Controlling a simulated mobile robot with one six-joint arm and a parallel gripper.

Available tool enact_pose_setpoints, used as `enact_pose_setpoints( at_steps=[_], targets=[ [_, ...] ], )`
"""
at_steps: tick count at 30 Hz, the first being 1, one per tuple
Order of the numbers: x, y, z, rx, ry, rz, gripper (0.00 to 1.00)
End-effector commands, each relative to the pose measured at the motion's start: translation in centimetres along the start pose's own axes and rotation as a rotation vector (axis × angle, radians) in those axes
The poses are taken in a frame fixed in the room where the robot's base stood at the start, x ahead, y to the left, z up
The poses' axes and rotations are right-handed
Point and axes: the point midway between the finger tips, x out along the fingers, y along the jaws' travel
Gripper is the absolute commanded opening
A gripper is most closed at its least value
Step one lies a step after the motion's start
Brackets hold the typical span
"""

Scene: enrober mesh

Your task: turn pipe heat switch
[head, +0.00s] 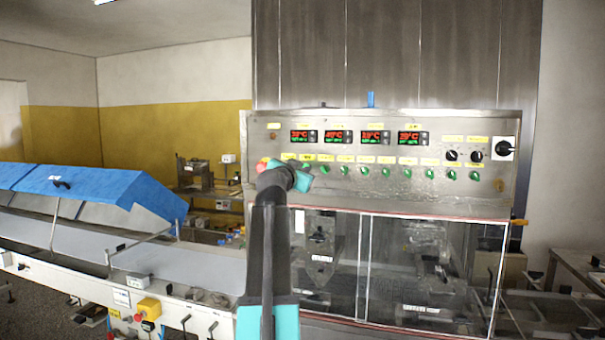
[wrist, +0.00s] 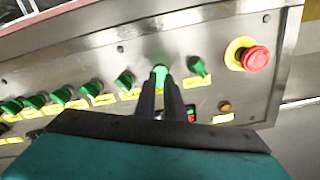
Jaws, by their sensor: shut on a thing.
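A row of green rotary switches runs along the steel control panel (head: 480,120), each with a small yellow label too small to read, so I cannot tell which one is named pipe heat. My gripper (head: 303,179) is at the left end of this row in the head view. In the wrist view my gripper (wrist: 166,88) is shut on a green switch (wrist: 160,74), the second from the red emergency stop. The first green switch (wrist: 197,67) is free beside it. The gripped switch is hidden behind my gripper in the head view.
The red emergency stop (wrist: 256,59) on its yellow base sits close by. Several red-and-green displays (head: 373,137) are above the switches, with black knobs (head: 476,156) at the right. Glass doors (head: 410,260) lie below the panel. A blue-covered conveyor (head: 90,190) stands at left.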

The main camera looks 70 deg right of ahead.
Motion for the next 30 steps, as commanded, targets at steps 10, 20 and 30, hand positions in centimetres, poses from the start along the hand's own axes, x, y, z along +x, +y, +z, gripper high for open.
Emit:
enact_pose_setpoints(
  at_steps=[10, 20, 30],
  targets=[
    [0.05, -0.01, 0.19, -0.274, 0.000, 0.000, 0.00],
    [0.02, -0.12, 0.13, -0.567, 0.000, 0.001, 0.00],
    [0.01, -0.19, 0.12, -0.809, -0.001, 0.001, 0.00]
  ],
)
